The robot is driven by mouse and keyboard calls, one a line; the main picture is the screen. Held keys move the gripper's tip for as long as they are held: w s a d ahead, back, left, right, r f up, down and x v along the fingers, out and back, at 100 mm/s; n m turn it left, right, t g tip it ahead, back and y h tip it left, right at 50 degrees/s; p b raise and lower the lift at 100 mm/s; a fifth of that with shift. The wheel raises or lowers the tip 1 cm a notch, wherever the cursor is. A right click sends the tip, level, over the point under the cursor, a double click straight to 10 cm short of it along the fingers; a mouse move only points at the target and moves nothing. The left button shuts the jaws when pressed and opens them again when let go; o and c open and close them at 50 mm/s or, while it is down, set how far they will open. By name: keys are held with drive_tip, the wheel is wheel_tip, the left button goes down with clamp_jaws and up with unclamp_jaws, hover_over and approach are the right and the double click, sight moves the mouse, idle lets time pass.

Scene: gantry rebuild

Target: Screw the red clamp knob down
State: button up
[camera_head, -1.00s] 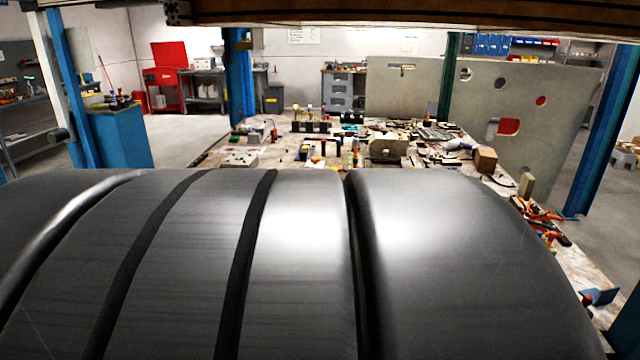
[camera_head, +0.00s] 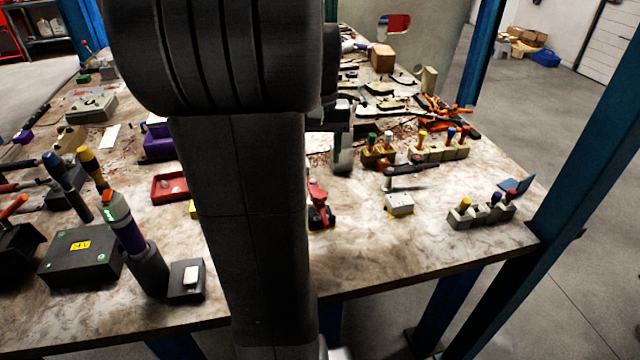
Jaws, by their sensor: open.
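A red piece that looks like the clamp knob (camera_head: 317,191) shows just right of my arm in the head view. It stands on a small dark base near the front of the bench, and my arm may hide part of it. My arm fills the middle of the view. What looks like the end of my gripper (camera_head: 342,152) shows beyond the arm's right edge, above and behind the red piece in the picture and apart from it. The gripper is open, with nothing seen in it; the arm hides most of it.
The worn bench (camera_head: 370,245) also bears a grey block (camera_head: 399,204) with a lever, a row of grey blocks (camera_head: 482,210), a red tray (camera_head: 170,187) and a black box (camera_head: 80,257). A blue post (camera_head: 570,150) stands at right. The bench front right of my arm is clear.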

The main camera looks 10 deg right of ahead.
sight(320, 193)
wheel_tip(320, 193, down, 10)
drive_tip(key=shift+r, duration=0.1)
drive_tip(key=shift+c, duration=0.4)
drive_tip(key=shift+r, duration=0.1)
drive_tip(key=c, duration=0.7)
